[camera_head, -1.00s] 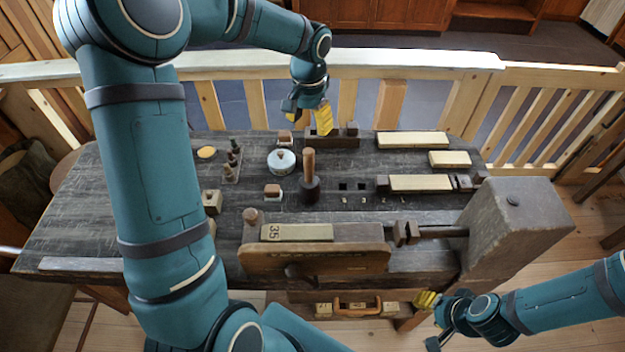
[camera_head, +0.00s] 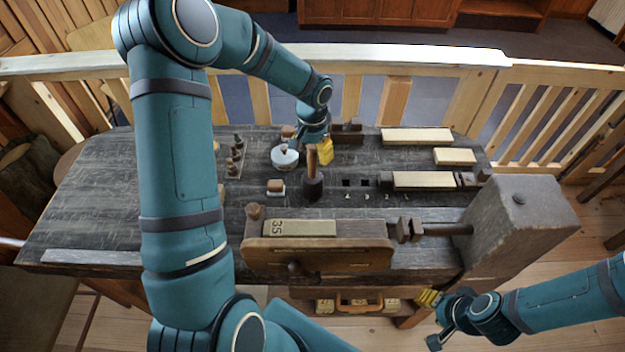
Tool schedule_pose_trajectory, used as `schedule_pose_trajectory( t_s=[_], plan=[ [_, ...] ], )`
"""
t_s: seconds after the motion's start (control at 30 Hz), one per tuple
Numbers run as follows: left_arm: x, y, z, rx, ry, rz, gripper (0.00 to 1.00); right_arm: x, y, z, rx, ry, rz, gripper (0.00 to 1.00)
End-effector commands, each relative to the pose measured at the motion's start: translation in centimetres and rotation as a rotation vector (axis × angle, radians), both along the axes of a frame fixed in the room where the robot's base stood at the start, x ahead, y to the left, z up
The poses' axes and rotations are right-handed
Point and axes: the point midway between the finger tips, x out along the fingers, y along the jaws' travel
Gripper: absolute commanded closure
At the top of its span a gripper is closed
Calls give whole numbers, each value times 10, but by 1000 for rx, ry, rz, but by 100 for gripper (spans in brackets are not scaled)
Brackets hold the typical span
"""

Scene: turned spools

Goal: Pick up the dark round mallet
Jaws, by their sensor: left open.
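The dark round mallet (camera_head: 313,188) stands head down on the workbench, its light wooden handle pointing up. My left gripper (camera_head: 319,152) is open, with yellow fingertips, and is at the top of the mallet's handle. One fingertip shows just right of the handle; the far side is partly hidden, and I cannot tell whether it touches. My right gripper (camera_head: 430,300) is low at the right, in front of the bench and away from the mallet. Its jaw opening is not clear.
A white round tin (camera_head: 284,158) is left of the mallet, and a small block (camera_head: 275,187) is nearby. A vise (camera_head: 318,256) with a wooden jaw lies in front. Pale wood blocks (camera_head: 417,136) lie at the right. The dark workbench (camera_head: 95,205) has free room at left.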

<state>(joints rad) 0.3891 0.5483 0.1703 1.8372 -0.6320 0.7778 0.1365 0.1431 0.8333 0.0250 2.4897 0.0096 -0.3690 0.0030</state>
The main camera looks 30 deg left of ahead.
Motion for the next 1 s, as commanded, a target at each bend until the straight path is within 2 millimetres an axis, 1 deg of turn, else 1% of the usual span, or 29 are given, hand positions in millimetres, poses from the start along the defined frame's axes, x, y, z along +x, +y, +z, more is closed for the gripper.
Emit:
schedule_pose_trajectory(
  t_s=[0.17,0.2,0.27,0.3,0.33,0.37,0.77,0.87,1.0],
  plan=[
    [0,0,0,0,0,0,39,0,0,0,0,0,0,53],
    [0,0,0,0,0,0,48,0,0,0,0,0,0,53],
    [0,0,0,0,0,0,69,0,0,0,0,0,0,53],
    [0,0,0,0,0,0,83,0,0,0,0,0,0,53],
    [0,0,0,0,0,0,93,0,0,0,0,0,0,53],
    [0,0,0,0,0,0,100,0,0,0,0,0,0,53],
    [0,0,3,1,-2,-1,100,0,0,0,0,0,0,53],
    [1,0,9,1,-2,-1,100,0,0,1,0,0,0,53],
    [1,0,26,2,-5,0,100,0,0,2,0,0,0,53]
  ],
)
